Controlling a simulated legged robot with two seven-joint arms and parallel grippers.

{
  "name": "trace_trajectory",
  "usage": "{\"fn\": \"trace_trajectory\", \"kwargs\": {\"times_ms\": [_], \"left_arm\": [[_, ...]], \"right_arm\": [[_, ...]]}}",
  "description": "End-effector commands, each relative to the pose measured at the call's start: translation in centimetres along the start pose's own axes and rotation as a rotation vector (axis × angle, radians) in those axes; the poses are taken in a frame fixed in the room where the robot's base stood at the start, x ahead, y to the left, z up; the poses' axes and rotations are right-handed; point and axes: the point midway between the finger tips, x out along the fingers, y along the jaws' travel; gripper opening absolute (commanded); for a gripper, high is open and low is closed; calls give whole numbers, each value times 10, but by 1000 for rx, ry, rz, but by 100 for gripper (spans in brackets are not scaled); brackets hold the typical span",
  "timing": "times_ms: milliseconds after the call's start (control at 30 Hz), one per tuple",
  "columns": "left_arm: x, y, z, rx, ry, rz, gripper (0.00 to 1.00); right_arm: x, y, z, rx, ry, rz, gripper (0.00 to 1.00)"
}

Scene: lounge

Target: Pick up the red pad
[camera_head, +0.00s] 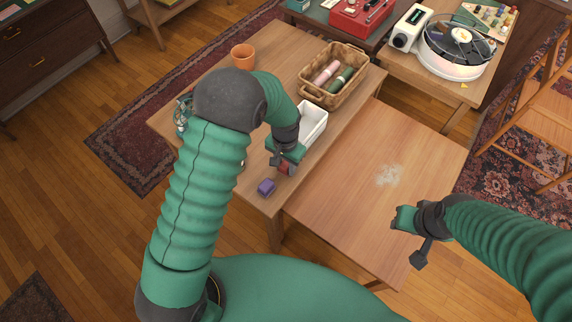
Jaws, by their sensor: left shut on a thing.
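My left gripper (284,166) is over the table near its front edge, shut on the small red pad (287,168). The fingers hide much of the pad, and I cannot tell whether it touches the tabletop. A small purple block (266,187) lies on the table just in front of the gripper, to the lower left.
A white tray (313,121) stands right behind the left gripper. A wicker basket (332,76) with rolled items and an orange pot (243,56) stand farther back on the table (285,45). The lower table (400,145) at right is bare except for a whitish patch (388,175).

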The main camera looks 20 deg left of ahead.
Motion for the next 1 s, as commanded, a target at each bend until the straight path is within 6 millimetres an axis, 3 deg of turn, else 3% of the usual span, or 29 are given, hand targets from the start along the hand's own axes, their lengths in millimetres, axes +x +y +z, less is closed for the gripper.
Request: {"fn": "trace_trajectory", "kwargs": {"times_ms": [167,333,800,1000], "left_arm": [[-13,0,0,0,1,0,0],[-38,3,1,2,1,-1,0],[-46,110,38,6,0,-1,0],[-49,140,49,4,0,-1,0]], "right_arm": [[-2,0,0,0,0,0,36],[-5,0,-1,0,0,0,36],[-5,0,-1,0,0,0,36],[-6,0,-1,0,0,0,36]]}}
